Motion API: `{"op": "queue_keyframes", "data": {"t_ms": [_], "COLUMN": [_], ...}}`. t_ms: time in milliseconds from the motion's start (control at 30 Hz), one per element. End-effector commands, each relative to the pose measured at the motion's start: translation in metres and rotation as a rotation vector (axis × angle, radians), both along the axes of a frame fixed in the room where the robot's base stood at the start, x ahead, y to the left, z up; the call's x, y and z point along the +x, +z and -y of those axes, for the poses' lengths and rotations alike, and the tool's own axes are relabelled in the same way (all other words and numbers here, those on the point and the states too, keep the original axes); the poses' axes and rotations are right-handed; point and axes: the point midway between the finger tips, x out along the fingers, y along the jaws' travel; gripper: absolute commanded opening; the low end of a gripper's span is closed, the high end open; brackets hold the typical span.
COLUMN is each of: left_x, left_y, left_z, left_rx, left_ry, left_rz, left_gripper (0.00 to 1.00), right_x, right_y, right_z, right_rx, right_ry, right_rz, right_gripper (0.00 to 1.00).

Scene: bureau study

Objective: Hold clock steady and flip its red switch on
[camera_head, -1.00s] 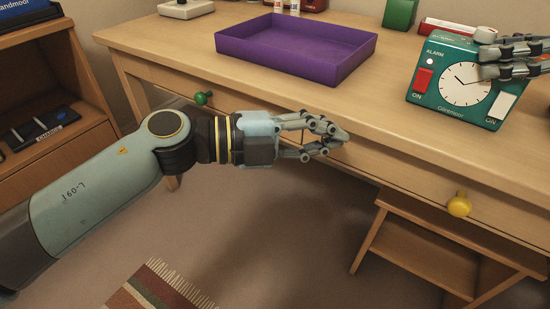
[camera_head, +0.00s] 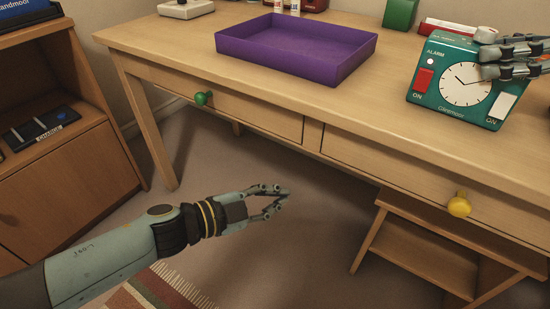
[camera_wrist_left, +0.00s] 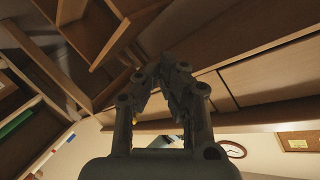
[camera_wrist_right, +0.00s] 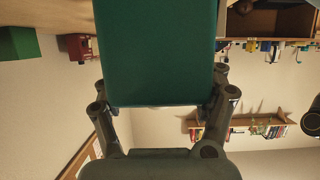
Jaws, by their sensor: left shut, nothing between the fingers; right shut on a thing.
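The teal alarm clock (camera_head: 446,112) stands upright at the right of the desk in the head view. A red switch (camera_head: 423,80) is left of its white dial (camera_head: 466,85), and a white switch (camera_head: 501,106) is at the right; ON is printed under each. My right gripper (camera_head: 500,62) is shut on the clock's upper right part. In the right wrist view the clock's plain teal side (camera_wrist_right: 157,55) fills the space between the fingers. My left gripper (camera_head: 284,197) is shut and empty, low in front of the desk, well away from the clock. Its closed fingers also show in the left wrist view (camera_wrist_left: 165,65).
A purple tray (camera_head: 350,70) stands on the desk left of the clock, with clear desktop between. The desk's front edge and drawers with green (camera_head: 204,98) and yellow (camera_head: 459,207) knobs lie between my left gripper and the desktop. A wooden shelf (camera_head: 90,165) stands at left.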

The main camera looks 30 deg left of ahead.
Motion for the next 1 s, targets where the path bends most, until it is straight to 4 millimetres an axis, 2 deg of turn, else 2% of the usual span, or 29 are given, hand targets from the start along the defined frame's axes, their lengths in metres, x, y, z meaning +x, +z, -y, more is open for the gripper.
{"op": "queue_keyframes", "data": {"t_ms": [100,267,867,900,1000], "left_x": [-0.005,-0.009,-0.009,-0.009,-0.009], "left_y": [-0.013,-0.022,-0.023,-0.023,-0.023], "left_z": [-0.006,-0.01,-0.01,-0.01,-0.01], "left_rx": [-0.016,-0.026,-0.028,-0.028,-0.028], "left_ry": [0.034,0.057,0.061,0.061,0.061], "left_rz": [-0.034,-0.055,-0.058,-0.058,-0.058], "left_gripper": [0.0,0.0,0.0,0.0,0.0], "right_x": [0.0,0.0,0.0,0.0,0.0], "right_y": [-0.001,-0.001,-0.001,-0.001,-0.001], "right_z": [0.001,0.001,0.001,0.001,0.001], "right_rx": [-0.003,-0.003,-0.003,-0.003,-0.002], "right_ry": [-0.001,-0.001,-0.001,-0.001,-0.001], "right_rz": [0.0,0.0,0.0,0.0,-0.001], "right_gripper": [0.21,0.21,0.21,0.73,0.86]}}
